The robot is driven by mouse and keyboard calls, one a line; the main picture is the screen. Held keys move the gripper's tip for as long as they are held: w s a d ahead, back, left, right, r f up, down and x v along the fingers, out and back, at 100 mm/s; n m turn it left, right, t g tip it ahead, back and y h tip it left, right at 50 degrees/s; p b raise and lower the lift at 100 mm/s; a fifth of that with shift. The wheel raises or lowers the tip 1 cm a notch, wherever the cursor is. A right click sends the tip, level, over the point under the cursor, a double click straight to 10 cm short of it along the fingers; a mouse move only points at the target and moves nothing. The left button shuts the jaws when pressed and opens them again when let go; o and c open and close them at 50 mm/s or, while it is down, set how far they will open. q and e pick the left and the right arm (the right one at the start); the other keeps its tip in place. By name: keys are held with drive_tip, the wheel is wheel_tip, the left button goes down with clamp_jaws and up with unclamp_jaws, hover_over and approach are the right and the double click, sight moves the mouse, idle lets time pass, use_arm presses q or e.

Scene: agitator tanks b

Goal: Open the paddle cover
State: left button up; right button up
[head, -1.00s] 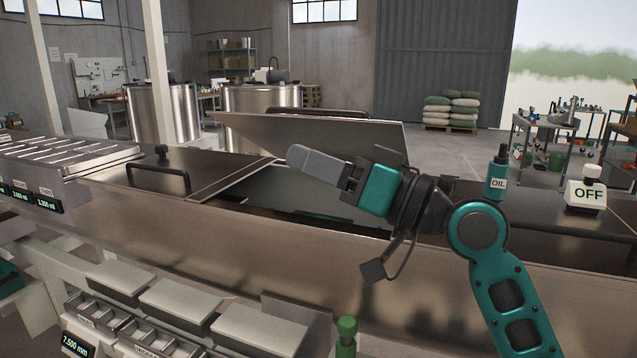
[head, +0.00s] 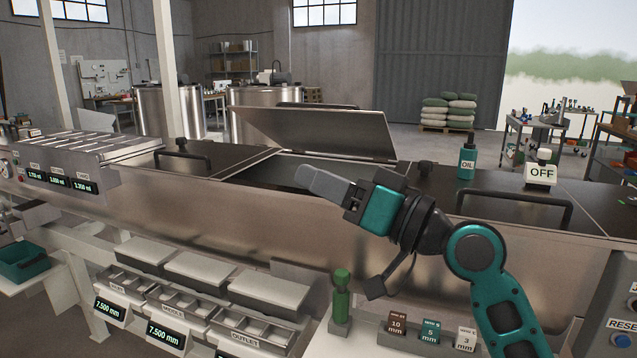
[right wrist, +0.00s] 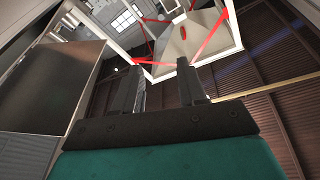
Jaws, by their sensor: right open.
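The paddle cover (head: 322,133) is a flat metal lid in the middle of the long steel trough (head: 240,217). It stands raised and tilted back, with a dark opening in front of it. A dark handle shows behind its top edge. It also shows at the left of the right wrist view (right wrist: 48,88). My right gripper (head: 322,182) is in front of the opening, below the lid and apart from it. Its two fingers (right wrist: 160,90) are spread with nothing between them. My left gripper is not in view.
Closed covers with dark handles flank the opening, on the left (head: 183,157) and right (head: 515,203). An oil bottle (head: 467,160) and an OFF sign block (head: 541,173) stand on the trough top at right. Labelled blocks (head: 430,331) and a green peg (head: 341,297) sit at front.

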drive_tip(key=s+d+f+m+t+h, duration=0.1)
drive_tip(key=d+f+m+h, duration=0.3)
drive_tip(key=f, duration=1.1)
drive_tip(key=d+f+m+t+h, duration=0.15)
drive_tip(key=d+f+h, duration=0.4)
drive_tip(key=f, duration=0.85)
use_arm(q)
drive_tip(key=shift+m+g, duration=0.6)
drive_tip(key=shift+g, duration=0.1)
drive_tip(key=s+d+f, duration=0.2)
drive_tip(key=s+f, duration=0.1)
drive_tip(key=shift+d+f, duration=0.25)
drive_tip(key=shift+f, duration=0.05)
use_arm(e)
drive_tip(key=s+d+f+g+h, duration=0.1)
drive_tip(key=s+d+f+h, duration=0.1)
drive_tip(key=s+f, duration=0.7)
drive_tip(key=s+d+f+n+g+h, duration=0.1)
drive_tip(key=s+d+f+g+h, duration=0.1)
drive_tip(key=s+d+f, duration=0.3)
drive_tip(key=s+f+h, duration=0.1)
drive_tip(key=s+f, duration=0.2)
drive_tip(key=f, duration=0.1)
drive_tip(key=shift+s+d+h, duration=0.2)
drive_tip(key=shift+s+h, duration=0.15)
drive_tip(key=shift+s, duration=0.05)
drive_tip(key=shift+n, duration=0.25)
